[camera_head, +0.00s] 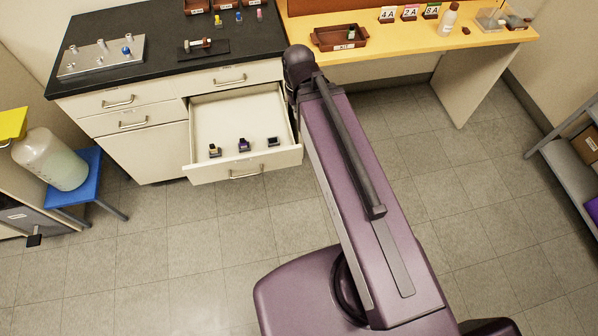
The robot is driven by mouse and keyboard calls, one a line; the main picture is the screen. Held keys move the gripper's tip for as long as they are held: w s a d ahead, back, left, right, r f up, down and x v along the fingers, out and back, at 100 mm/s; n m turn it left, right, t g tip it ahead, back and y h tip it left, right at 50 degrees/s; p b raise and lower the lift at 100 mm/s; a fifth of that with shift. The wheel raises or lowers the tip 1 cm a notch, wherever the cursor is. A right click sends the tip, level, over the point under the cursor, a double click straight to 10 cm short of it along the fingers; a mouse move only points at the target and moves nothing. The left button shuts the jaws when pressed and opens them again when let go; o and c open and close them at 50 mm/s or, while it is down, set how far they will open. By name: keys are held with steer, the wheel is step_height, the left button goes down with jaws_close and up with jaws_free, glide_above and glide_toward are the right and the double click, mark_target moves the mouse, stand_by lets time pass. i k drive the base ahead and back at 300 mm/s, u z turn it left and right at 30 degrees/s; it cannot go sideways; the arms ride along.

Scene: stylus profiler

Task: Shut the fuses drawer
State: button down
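An open drawer (225,112) is pulled out from the right side of the white cabinet under the black worktop. Several small dark items lie in it near its front, among them one with a purple part (243,145). The drawer front carries a metal handle (246,172). No fuses label is readable on it. My arm stretches up the picture on the right side of the drawer, with its dark far end close to the cabinet's right corner. My gripper's fingers do not show in this view.
The closed drawers (119,101) are at the cabinet's left. A metal plate with posts (102,56) stands on the worktop. A wooden bench (400,40) with a brown tray (339,38) is at right. A blue stool (75,180) stands at left. The floor before the drawer is clear.

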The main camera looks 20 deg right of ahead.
mark_target(258, 115)
steer(key=k, duration=0.9)
steer(key=u, duration=1)
steer(key=i, duration=0.5)
steer(key=z, duration=0.1)
